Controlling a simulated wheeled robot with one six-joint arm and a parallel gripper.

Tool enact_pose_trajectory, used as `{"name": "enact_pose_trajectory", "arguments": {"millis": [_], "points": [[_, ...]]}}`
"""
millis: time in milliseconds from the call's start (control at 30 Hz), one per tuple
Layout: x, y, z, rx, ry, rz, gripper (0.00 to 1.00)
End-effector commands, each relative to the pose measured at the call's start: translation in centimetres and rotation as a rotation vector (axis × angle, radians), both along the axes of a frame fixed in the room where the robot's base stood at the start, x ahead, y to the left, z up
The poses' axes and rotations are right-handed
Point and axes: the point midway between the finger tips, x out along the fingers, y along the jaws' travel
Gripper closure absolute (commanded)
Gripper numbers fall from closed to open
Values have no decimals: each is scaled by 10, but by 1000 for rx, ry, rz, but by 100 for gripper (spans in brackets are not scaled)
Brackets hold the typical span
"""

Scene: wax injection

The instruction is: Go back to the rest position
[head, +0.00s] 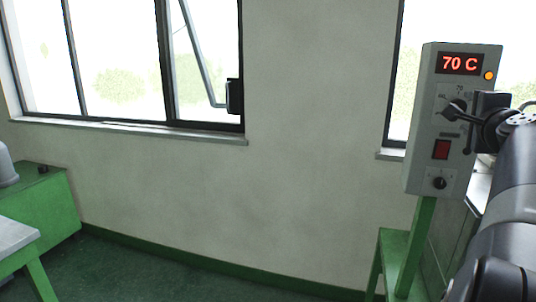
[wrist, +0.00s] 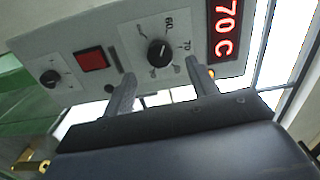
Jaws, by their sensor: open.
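My gripper (wrist: 162,88) is open in the wrist view, with nothing between its two fingers. The fingers point at the grey control box, and its black temperature knob (wrist: 160,52) shows between them, with a dial marked 60 and 70 around it. I cannot tell whether a finger touches the box. In the head view my gripper (head: 458,110) is at the front of the control box (head: 425,130), at the right, with my arm reaching in from the lower right. The box's red display (head: 459,63) reads 70 C, and an orange lamp glows beside it.
The box stands on a green post (head: 415,250) beside a green stand (head: 393,245). A red switch (head: 441,149) and a lower black knob (head: 439,183) are on its face. Green furniture (head: 40,215) and a grey-topped table (head: 12,238) are at the left. The middle floor is clear.

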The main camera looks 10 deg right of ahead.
Motion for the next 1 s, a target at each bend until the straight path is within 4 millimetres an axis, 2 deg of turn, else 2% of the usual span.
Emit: {"name": "enact_pose_trajectory", "arguments": {"millis": [300, 1000], "points": [[50, -27, 1, 1, 2, 1, 45], [47, -26, 5, 624, -342, -2, 45]]}}
